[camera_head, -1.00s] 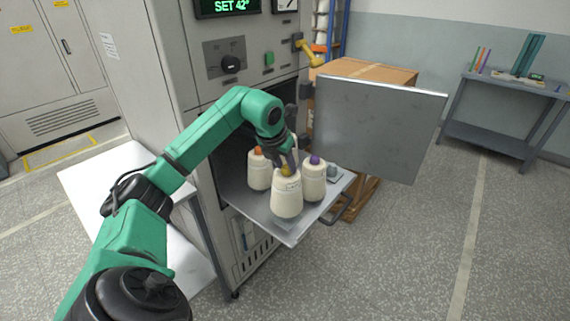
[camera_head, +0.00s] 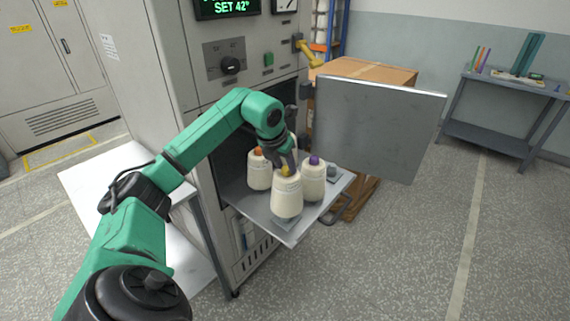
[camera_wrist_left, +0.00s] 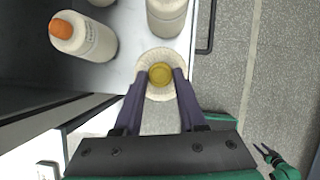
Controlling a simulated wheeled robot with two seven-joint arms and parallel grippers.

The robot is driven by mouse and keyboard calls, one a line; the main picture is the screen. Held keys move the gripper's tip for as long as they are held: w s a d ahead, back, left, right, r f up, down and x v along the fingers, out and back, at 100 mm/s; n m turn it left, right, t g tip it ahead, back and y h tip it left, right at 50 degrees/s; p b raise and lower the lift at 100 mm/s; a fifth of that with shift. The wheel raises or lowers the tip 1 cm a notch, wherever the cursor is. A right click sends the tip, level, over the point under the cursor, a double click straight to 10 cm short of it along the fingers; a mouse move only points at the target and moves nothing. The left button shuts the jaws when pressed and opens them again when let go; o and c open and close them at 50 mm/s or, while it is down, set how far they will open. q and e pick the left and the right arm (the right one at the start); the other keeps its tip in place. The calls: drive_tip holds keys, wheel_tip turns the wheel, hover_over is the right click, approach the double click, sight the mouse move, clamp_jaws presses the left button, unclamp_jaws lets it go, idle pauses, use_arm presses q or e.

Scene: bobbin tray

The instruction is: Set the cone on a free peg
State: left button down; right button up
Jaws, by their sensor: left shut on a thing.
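The cone (camera_head: 286,200) is cream with a yellow tip and stands out at the front of the metal tray (camera_head: 252,208). My left gripper (camera_head: 287,168) is shut on its tip from above. In the left wrist view the yellow tip (camera_wrist_left: 160,74) sits between the two fingers. A grey-blue pad (camera_head: 287,222) shows just under the cone; I cannot tell whether they touch. An orange-tipped cone (camera_head: 260,172) and a purple-tipped cone (camera_head: 313,182) stand behind. A grey-blue peg piece (camera_head: 332,171) shows bare at the right. My right gripper (camera_wrist_left: 265,152) appears small, open and empty.
The tray juts from the grey cabinet (camera_head: 185,60), with a handle (camera_head: 337,208) at its edge. The open door panel (camera_head: 375,130) stands close to the right. A cardboard box (camera_head: 370,71) is behind it. Floor beyond the tray is clear.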

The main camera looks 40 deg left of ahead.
sight(284, 175)
use_arm(q)
drive_tip(key=shift+f+b, duration=1.05)
drive_tip(key=shift+f, duration=0.4)
drive_tip(key=shift+f+b, duration=0.55)
drive_tip(key=shift+f, duration=0.35)
drive_tip(key=shift+c, duration=2)
unclamp_jaws()
drive_tip(key=v, duration=1.4)
drive_tip(key=shift+r, duration=0.25)
drive_tip(key=shift+s+d, duration=0.1)
